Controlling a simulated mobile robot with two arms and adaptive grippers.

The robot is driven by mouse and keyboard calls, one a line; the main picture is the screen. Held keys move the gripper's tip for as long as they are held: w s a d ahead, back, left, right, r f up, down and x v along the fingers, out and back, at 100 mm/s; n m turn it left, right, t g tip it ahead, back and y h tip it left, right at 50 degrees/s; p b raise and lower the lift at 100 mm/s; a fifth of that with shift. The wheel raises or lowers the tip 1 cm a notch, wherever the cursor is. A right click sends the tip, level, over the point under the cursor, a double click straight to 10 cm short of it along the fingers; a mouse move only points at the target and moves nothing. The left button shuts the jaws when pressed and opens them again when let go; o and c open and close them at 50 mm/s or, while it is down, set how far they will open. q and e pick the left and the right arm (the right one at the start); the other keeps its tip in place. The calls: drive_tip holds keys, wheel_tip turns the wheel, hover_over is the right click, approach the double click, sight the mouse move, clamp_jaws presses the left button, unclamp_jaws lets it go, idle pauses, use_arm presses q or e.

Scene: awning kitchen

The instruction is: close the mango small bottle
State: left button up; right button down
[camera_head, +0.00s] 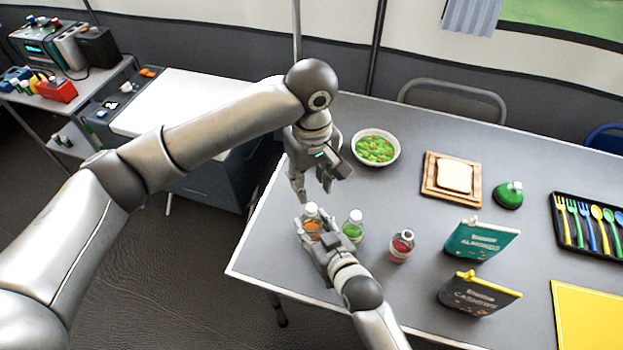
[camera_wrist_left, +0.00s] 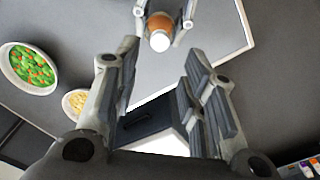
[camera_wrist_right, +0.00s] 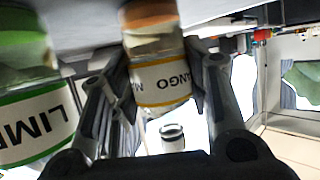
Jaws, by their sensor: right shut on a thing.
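The mango small bottle (camera_head: 313,226) stands near the table's left front edge, with orange contents and a white top. My right gripper (camera_head: 316,234) is shut around its body. In the right wrist view the picture is inverted, and the bottle's "MANGO" label (camera_wrist_right: 160,77) shows between the fingers. My left gripper (camera_head: 312,188) is open and empty, pointing down just above and behind the bottle. In the left wrist view its spread fingers (camera_wrist_left: 155,72) are apart from the bottle's white top (camera_wrist_left: 160,41). I cannot tell how firmly that top is seated.
A lime bottle (camera_head: 352,228) stands close to the right of the mango bottle, and a red-filled bottle (camera_head: 401,246) farther right.

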sight(311, 207)
use_arm(q)
drive_tip(key=shift+f, duration=0.1)
idle(0.3)
drive_tip(key=shift+f, duration=3.9)
clamp_jaws()
